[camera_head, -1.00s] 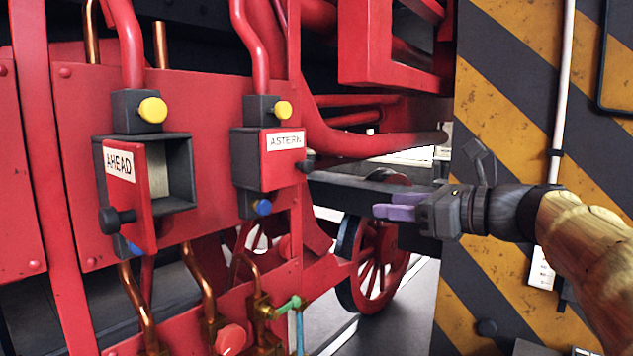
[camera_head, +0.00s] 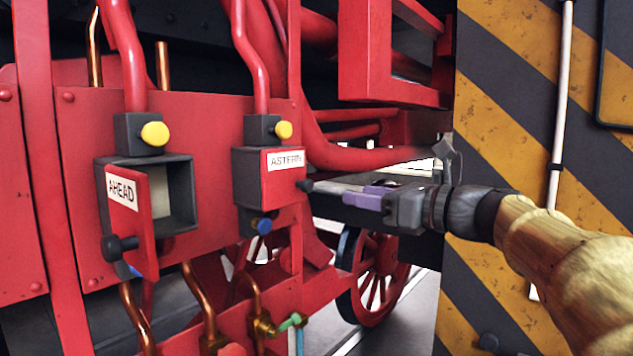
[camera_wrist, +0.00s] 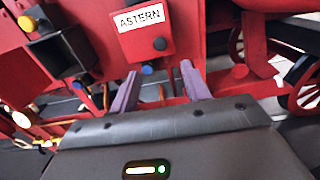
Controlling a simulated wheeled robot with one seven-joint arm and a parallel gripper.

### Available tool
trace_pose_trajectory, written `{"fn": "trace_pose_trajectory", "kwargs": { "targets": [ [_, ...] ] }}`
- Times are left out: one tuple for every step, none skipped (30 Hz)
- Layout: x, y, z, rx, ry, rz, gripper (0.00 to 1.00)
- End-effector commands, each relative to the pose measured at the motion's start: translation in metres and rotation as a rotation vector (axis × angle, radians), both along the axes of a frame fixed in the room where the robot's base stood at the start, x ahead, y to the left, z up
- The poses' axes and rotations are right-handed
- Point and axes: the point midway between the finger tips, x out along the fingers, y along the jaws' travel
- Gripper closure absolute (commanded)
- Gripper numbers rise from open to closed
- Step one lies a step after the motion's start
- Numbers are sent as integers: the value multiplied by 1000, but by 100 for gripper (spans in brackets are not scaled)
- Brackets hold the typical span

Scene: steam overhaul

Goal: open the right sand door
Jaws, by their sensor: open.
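The right sand door (camera_head: 283,178), red and marked ASTERN, is shut on its dark box. Its black knob (camera_head: 305,185) sticks out near the lower right edge. In the wrist view the same door (camera_wrist: 130,45) is straight ahead, with its knob (camera_wrist: 159,43) just beyond and between the purple fingertips. My gripper (camera_head: 350,192) is open and empty, to the right of the door. The fingers point at the knob. A gap shows between the fingertips (camera_wrist: 160,72) and the knob in the wrist view.
The left sand box (camera_head: 178,195) has its AHEAD door (camera_head: 128,220) standing open. Yellow (camera_head: 284,130) and blue (camera_head: 264,226) knobs sit above and below the right box. Red pipes run above. A striped yellow-black wall (camera_head: 510,80) stands behind my arm.

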Motion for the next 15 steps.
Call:
{"fn": "trace_pose_trajectory", "kwargs": {
  "targets": [
    [6,8,3,1,2,4,53],
    [9,12,3,1,2,4,53],
    [13,18,3,0,1,3,53],
    [16,22,3,0,2,4,53],
    [20,26,3,0,2,4,53],
    [24,31,3,0,1,3,53],
    [28,36,3,0,1,3,53],
    [31,40,3,0,1,4,53],
    [35,46,3,0,2,4,53],
    [38,50,3,0,2,3,53],
    [42,54,3,0,2,3,53],
    [46,60,3,0,2,4,53],
    [49,64,3,1,2,3,53],
    [52,68,3,1,2,4,53],
    [56,72,3,0,2,3,53]
  ]
}}
